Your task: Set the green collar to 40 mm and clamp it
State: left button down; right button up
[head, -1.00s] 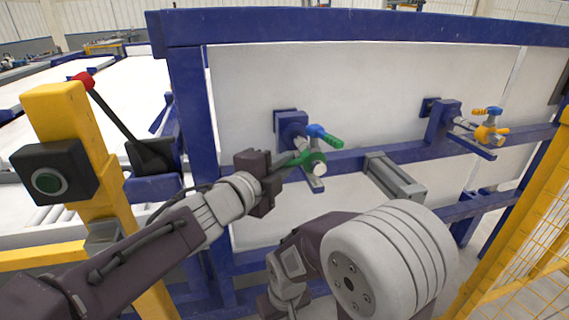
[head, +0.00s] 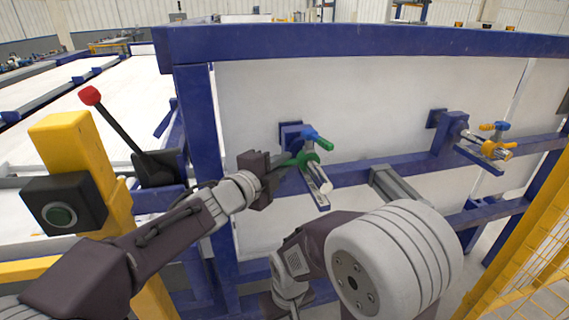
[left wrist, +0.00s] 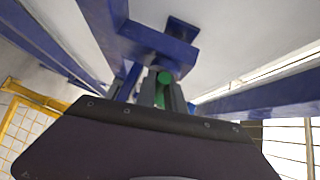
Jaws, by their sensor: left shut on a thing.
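The green collar (head: 307,160) sits around a pale rod (head: 319,180) that sticks out of a blue block on the frame. A length of bare rod shows in front of the collar. A blue clamp piece with a green lever (head: 322,142) is on top of the collar. My left gripper (head: 284,168) is at the collar's left side, shut on its green tab. In the left wrist view, green (left wrist: 163,78) shows between the two grey fingers (left wrist: 163,97). A pale scale strip (head: 318,177) lies along the rod; its marks are too small to read. My right gripper does not show.
A second rod with a yellow collar (head: 497,150) and blue clamp piece is at the right. A red-knobbed lever (head: 90,96) and a yellow post (head: 72,140) stand left; yellow mesh fencing (head: 530,230) is right.

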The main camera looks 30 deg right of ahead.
pick_arm(q)
jog(key=shift+s+a, duration=0.1)
jog(key=shift+s, duration=0.2)
jog(key=c, duration=1.4)
grip_release()
jog(key=shift+c, duration=0.2)
jog(key=v, duration=0.9)
